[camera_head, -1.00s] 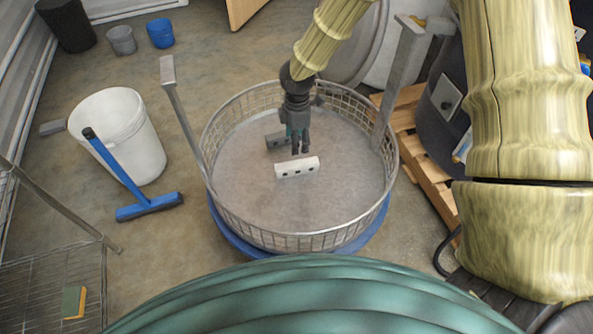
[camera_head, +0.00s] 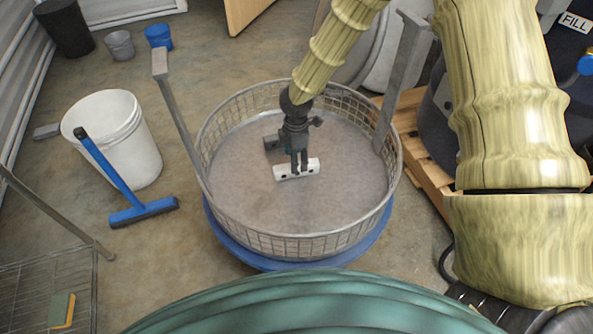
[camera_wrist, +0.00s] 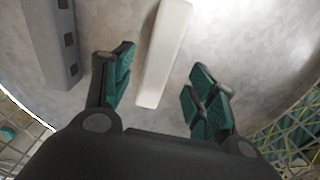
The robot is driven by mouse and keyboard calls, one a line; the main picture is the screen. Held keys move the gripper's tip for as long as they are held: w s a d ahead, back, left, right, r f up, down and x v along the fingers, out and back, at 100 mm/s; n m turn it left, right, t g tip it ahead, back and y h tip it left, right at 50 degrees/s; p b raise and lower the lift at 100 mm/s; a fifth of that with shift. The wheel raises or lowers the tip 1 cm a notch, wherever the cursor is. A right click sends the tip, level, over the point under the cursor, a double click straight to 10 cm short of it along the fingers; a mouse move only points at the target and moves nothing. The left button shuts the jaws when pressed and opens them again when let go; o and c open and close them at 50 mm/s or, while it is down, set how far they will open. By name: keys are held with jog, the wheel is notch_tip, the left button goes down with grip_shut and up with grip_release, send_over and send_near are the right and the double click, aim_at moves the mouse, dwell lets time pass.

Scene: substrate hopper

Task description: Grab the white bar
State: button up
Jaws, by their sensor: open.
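In the wrist view my gripper (camera_wrist: 160,90) is open, with green-padded fingers spread apart. The white bar also shows there (camera_wrist: 163,50), its near end between the fingers and clear of both. It runs up and out of the top of that view.
A grey bar (camera_head: 270,143) with holes lies beside the white one, left of my fingers in the wrist view (camera_wrist: 50,42). The basket has upright metal posts (camera_head: 178,120) at both sides. A white bucket (camera_head: 128,145) and blue squeegee (camera_head: 143,212) stand outside.

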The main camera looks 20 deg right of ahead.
notch_tip(320, 180, down, 5)
jog(key=shift+w+r+b, duration=0.15)
jog(key=shift+r+b, duration=0.05)
jog(key=shift+b, duration=0.8)
jog(key=c, duration=1.2)
